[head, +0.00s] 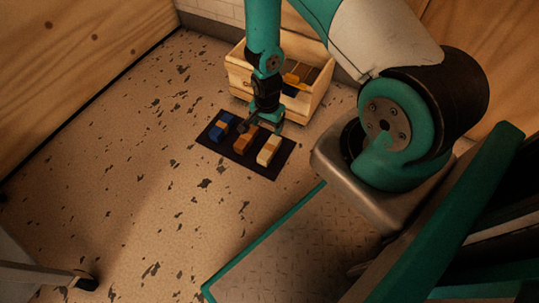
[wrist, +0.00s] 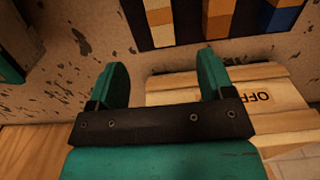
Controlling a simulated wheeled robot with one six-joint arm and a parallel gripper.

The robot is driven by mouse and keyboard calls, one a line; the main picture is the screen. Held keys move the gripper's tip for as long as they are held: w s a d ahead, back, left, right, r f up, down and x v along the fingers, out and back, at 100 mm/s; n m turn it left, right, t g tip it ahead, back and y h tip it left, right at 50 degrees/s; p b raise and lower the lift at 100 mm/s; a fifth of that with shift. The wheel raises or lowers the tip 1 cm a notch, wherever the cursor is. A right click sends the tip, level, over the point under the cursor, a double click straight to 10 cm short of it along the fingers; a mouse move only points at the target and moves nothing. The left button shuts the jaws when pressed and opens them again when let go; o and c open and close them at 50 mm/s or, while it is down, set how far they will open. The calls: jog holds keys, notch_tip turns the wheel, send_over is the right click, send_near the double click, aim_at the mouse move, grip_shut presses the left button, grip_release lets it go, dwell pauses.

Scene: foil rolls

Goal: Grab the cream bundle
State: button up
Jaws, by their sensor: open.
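The cream bundle (head: 269,150) lies at the right end of a dark mat (head: 240,165) on the floor in the head view. In the wrist view the cream bundle (wrist: 159,22) is at the top, partly cut off by the frame edge. My gripper (head: 262,124) is open and appears to hang above the mat's back edge, near the crate. In the wrist view its two fingers (wrist: 162,78) are spread with nothing between them, and the bundle shows beyond them.
A brown-orange bundle (head: 245,138) lies beside the cream one, then a blue bundle (head: 222,127). A wooden crate (head: 240,80) holding several bars stands behind the mat; it also shows in the wrist view (wrist: 200,92). Floor in front is clear.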

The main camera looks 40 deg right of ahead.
aim_at(269, 148)
notch_tip(269, 148, down, 11)
jog(key=b, duration=0.6)
jog(key=f+b, duration=0.5)
jog(key=shift+d+f, duration=0.15)
jog(key=shift+d, duration=0.1)
jog(key=c, duration=1.1)
jog(key=shift+o, duration=0.2)
jog(key=shift+r, duration=0.25)
